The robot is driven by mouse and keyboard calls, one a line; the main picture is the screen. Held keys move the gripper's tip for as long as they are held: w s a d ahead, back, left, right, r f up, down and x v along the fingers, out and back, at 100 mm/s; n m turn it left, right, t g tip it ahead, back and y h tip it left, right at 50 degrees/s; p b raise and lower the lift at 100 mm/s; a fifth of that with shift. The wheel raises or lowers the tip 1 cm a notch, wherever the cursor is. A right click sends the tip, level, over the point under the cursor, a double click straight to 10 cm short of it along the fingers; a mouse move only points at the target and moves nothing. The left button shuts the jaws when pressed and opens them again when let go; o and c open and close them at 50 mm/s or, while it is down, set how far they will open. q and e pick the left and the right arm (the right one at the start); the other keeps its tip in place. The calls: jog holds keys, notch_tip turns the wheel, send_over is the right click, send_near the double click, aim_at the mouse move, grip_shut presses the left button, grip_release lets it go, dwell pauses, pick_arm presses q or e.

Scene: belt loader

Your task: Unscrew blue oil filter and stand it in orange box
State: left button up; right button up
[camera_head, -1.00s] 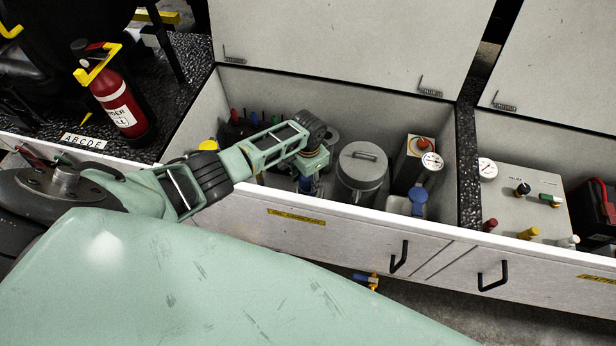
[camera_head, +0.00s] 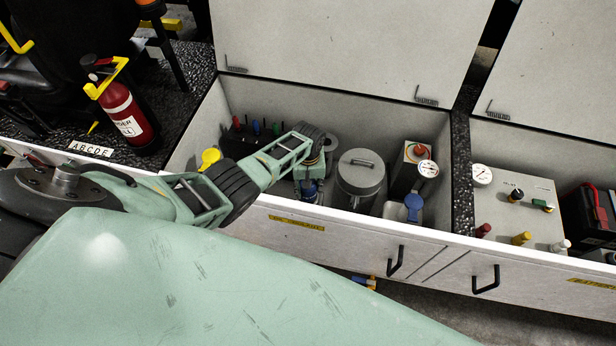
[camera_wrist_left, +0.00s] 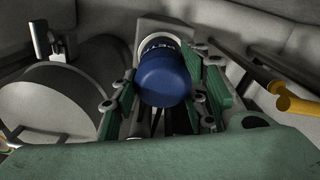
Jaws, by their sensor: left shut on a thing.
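The blue oil filter (camera_wrist_left: 165,78) is a short blue cylinder with white lettering, seen in the left wrist view between the green fingers. My left gripper (camera_wrist_left: 162,92) is shut on it. My right gripper is not in view. I see no orange box.
A grey lidded canister (camera_head: 360,182) stands close right of the gripper. A yellow cap (camera_head: 210,157) is at left. The compartment's front wall (camera_head: 290,212) runs below the arm.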

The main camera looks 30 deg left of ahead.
pick_arm(q)
jog(key=n, duration=0.5)
jog(key=shift+w+a+r+p, duration=0.2)
jog(key=shift+a+r+p, duration=0.05)
jog(key=shift+a+p, duration=0.15)
jog(key=n, duration=0.2)
jog(key=shift+s+f+n, duration=0.1)
jog(key=shift+f+n, duration=0.05)
jog(key=shift+n, duration=0.25)
jog(key=o, duration=1.1)
jog(key=shift+c, duration=0.2)
jog(key=o, duration=0.4)
jog(key=shift+s, duration=0.2)
jog(key=shift+o, duration=0.2)
jog(key=shift+d, duration=0.1)
jog(key=shift+d+f, duration=0.1)
